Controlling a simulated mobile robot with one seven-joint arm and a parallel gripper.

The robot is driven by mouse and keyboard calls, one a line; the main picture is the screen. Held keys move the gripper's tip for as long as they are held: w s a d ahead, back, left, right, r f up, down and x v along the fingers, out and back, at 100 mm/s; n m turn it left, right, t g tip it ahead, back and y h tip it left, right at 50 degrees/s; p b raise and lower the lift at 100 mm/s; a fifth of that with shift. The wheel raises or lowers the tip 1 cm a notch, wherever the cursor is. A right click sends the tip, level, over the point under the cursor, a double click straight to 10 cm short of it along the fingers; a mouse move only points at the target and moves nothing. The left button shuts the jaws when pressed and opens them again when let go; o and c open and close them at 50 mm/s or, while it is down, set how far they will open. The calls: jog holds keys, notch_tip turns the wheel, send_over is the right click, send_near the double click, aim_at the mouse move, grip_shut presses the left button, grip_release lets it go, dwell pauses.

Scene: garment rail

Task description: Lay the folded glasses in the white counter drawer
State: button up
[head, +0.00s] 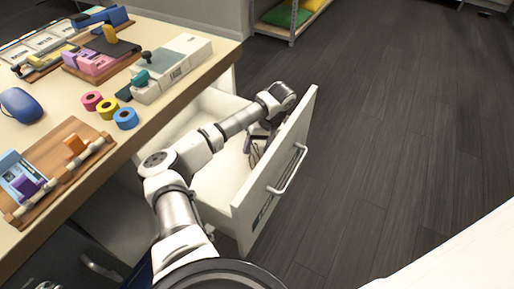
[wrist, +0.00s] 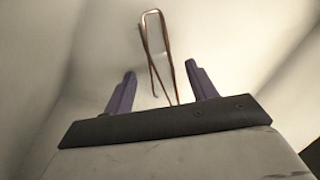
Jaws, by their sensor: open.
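The white counter drawer (head: 223,178) is pulled out under the counter, with its front panel at the right. The folded glasses (head: 254,158) are inside it, seen as thin dark frame lines below my gripper (head: 250,144). In the wrist view the glasses (wrist: 154,22) are thin brown wire against the pale drawer surface. My gripper (wrist: 160,72) is open, its two purple fingers standing apart on either side of the glasses with gaps visible. The lower end of the glasses is hidden behind the dark gripper bar. Whether they touch the drawer floor is hard to tell.
The counter top (head: 55,118) holds coloured tape rolls (head: 107,108), a blue mouse (head: 20,104), a grey-white box device (head: 172,68) and wooden trays. The drawer's front panel (head: 278,165) with its handle stands close beside my arm. Dark floor is clear to the right.

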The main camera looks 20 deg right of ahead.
jog(key=v, duration=0.6)
jog(key=shift+r+b, duration=0.35)
jog(key=shift+b, duration=0.05)
